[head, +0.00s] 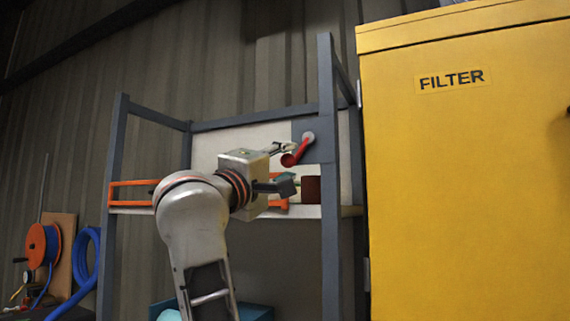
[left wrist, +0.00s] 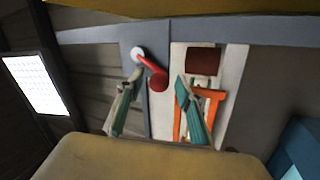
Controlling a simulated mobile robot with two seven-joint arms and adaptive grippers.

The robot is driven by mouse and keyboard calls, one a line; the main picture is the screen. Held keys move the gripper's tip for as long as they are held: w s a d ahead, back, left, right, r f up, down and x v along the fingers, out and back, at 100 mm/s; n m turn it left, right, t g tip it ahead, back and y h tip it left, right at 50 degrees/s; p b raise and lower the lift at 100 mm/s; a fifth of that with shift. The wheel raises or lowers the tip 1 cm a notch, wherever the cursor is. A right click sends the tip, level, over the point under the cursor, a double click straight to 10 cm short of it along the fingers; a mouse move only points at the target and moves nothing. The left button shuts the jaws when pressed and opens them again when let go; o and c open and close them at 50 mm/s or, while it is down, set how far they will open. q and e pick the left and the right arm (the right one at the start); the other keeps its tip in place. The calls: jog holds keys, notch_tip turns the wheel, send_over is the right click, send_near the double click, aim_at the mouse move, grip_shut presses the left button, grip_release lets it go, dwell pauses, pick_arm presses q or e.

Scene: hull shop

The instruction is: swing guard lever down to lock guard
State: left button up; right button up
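The red guard lever (head: 298,153) hangs from a pale round pivot (head: 308,138) on a grey plate at the rack's right post. It slants down and left from the pivot, its thick end lowest. My left gripper (head: 291,167) is open at the lever, one finger near its upper side and one well below. In the left wrist view, the lever (left wrist: 153,73) reaches between the tips of the open gripper (left wrist: 159,81). The left finger there is close to the lever; I cannot tell if they touch. My right gripper is not in view.
A dark red block (head: 311,190) stands on the rack shelf, near the lower finger. An orange frame (head: 130,183) lies along the shelf, partly behind my arm. A yellow FILTER cabinet (head: 460,190) closes off the right. A blue hose (head: 84,262) and orange reel (head: 42,246) are at left.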

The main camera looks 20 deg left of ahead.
pick_arm(q)
jog(key=v, duration=0.7)
jog(key=shift+s, duration=0.25)
jog(key=shift+f, duration=0.1)
